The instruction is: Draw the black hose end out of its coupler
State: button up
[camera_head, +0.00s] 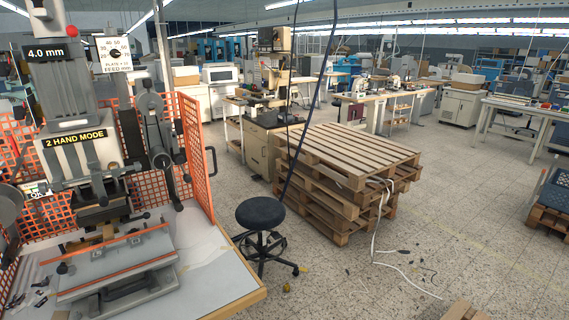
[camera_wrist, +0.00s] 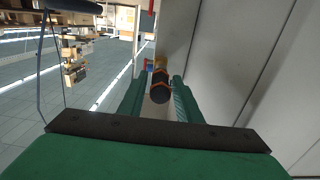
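In the wrist view, the black hose end (camera_wrist: 160,88), a short dark cylinder with an orange band, shows between the two green fingers of my gripper (camera_wrist: 160,92). The fingers stand apart, one on each side, with what looks like a narrow gap to the cylinder. Whether either finger touches it is not clear. Small blue, red and yellow fittings (camera_wrist: 150,66) sit just beyond it; the coupler is probably among them, but the joint is too small to make out. My gripper is not in the head view.
A pale grey panel (camera_wrist: 220,60) rises close to the right of my gripper. In the head view, a dark hose (camera_head: 306,110) hangs past stacked pallets (camera_head: 345,165). A black stool (camera_head: 260,213) stands beside the stamping press (camera_head: 85,150). Open floor lies right of the pallets.

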grip_shut()
jog(key=shift+s, duration=0.1)
jog(key=shift+v, duration=1.95)
jog(key=v, duration=0.7)
dwell(0.6)
jog(key=shift+d, duration=0.1)
